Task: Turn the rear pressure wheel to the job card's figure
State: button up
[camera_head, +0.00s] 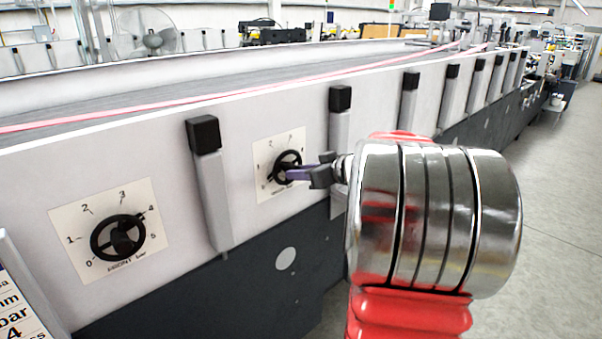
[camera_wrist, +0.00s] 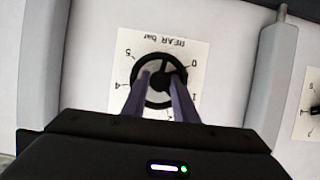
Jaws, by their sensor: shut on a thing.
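The rear pressure wheel (camera_head: 287,155) is a small black spoked handwheel on a white scale plate (camera_head: 263,153) on the machine's side. The wrist view shows the same wheel (camera_wrist: 158,55) upside down, its plate (camera_wrist: 196,48) lettered "REAR bar", with 0, 1, 4 and 5 legible around it. My gripper (camera_wrist: 160,77) is shut on the wheel, its two purple fingers reaching across the rim toward the middle. In the head view my gripper (camera_head: 294,173) covers part of the wheel. Which figure the wheel points at is unclear. A job card (camera_head: 20,305) is cut off at lower left, showing "bar" and "4".
A second, nearer black wheel (camera_head: 118,236) sits on its own 0-to-5 plate to the left. Grey upright brackets with black caps (camera_head: 204,135) stand along the side panel, on both sides of the rear wheel. Open grey floor (camera_head: 560,190) lies at right.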

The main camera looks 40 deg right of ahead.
notch_tip(320, 180, down, 2)
jog(key=n+t, duration=0.3)
jog(key=n, duration=0.8)
jog(key=n+t+h, duration=0.1)
jog(key=n+t, duration=0.2)
jog(key=n, duration=0.8)
jog(key=n+t, duration=0.2)
jog(key=n, duration=0.8)
jog(key=shift+n+t+h, duration=0.3)
jog(key=shift+n+t, duration=0.1)
dwell(0.4)
jog(key=o, duration=1.1)
jog(key=shift+r, duration=0.15)
jog(key=shift+c, duration=0.2)
